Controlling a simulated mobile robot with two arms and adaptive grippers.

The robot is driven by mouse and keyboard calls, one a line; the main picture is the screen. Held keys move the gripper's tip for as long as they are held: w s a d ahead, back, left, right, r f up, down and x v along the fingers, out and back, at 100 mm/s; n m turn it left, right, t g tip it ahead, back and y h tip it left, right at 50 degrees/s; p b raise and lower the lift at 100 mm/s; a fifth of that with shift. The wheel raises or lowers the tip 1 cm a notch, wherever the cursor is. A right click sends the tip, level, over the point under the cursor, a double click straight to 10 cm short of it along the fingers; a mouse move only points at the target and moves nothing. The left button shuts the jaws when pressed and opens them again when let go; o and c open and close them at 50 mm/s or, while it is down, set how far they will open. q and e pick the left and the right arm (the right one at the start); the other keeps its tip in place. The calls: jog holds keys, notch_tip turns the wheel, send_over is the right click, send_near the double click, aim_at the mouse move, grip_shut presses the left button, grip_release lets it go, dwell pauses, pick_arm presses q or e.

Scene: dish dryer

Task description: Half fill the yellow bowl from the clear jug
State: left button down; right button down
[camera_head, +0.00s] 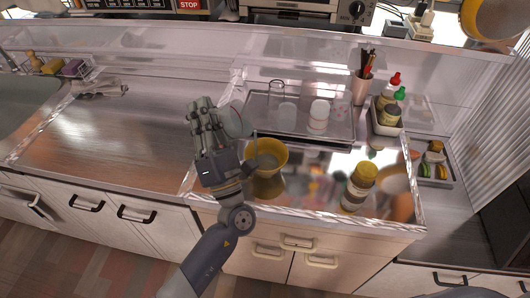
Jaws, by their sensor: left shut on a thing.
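The yellow bowl (271,151) stands upright on the shiny counter, just right of my left gripper (211,122). My left gripper is shut on what looks like the clear jug (237,121), a see-through grey shape at its right side, beside and above the bowl's rim. A thin pale line runs from there down to the bowl; I cannot tell whether it is water or the jug's edge. The bowl holds something greyish, but its level is unclear. The gripper hides part of the jug. My right gripper is not in view.
A metal tray (338,131) with glasses and white cups stands behind the bowl. A yellow-capped jar (359,186) stands to the right on the counter. Sauce bottles (391,90) and a utensil holder (362,88) are at the back right. The counter at left is mostly clear.

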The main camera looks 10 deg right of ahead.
pick_arm(q)
jog(key=shift+s+d+r, duration=0.1)
jog(key=shift+d+r, duration=0.05)
jog(key=shift+d, duration=0.05)
jog(key=shift+a+t, duration=0.1)
jog(key=shift+t, duration=0.2)
jog(key=shift+r+m+h, duration=0.1)
jog(key=shift+m+h, duration=0.3)
jog(key=shift+s+d+r+m, duration=0.1)
jog(key=shift+d+m, duration=0.1)
jog(key=shift+m, duration=0.1)
dwell(0.4)
